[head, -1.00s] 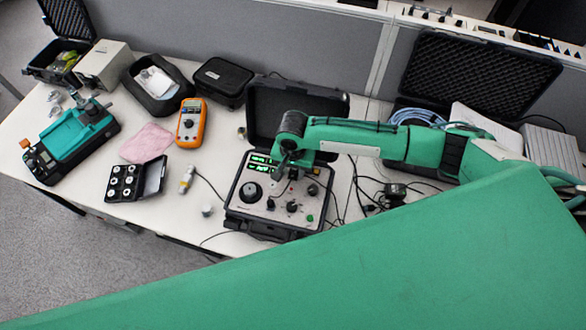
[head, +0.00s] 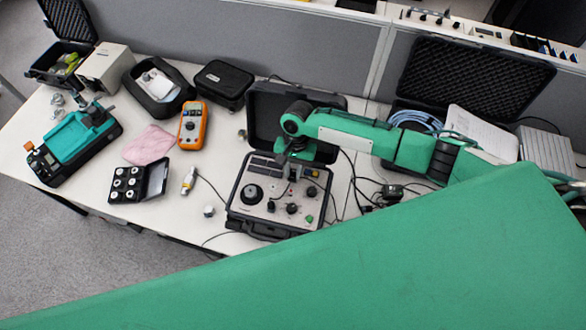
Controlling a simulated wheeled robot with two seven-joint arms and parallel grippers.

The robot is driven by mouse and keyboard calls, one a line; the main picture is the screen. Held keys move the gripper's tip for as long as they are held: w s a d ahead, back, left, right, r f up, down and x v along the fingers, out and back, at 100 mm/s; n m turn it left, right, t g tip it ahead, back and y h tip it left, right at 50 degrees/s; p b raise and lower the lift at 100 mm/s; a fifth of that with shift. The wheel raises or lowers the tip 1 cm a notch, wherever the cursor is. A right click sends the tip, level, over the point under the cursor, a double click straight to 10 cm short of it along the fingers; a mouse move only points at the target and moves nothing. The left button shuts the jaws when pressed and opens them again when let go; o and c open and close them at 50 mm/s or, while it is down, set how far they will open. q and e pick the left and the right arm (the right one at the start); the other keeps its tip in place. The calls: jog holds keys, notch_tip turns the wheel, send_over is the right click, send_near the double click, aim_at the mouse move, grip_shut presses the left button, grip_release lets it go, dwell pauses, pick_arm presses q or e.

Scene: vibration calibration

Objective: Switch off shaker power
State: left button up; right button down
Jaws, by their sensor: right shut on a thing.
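My right gripper (head: 283,161) reaches in from the right, pointing down over the upper part of the panel. It is shut on a small control there, probably the power switch, which the gripper mostly hides. My left gripper is not in view.
An orange multimeter (head: 193,125), a pink cloth (head: 149,145), a black box of small cylinders (head: 133,184) and a teal device (head: 77,142) stand to the left. Loose cables (head: 368,198) lie right of the unit. A grey partition (head: 300,45) runs behind the table.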

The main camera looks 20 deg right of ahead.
jog(key=c, duration=1.3)
grip_release()
jog(key=b+v, duration=0.4)
jog(key=v, duration=0.9)
jog(key=shift+d+r, duration=0.1)
jog(key=shift+r, duration=0.3)
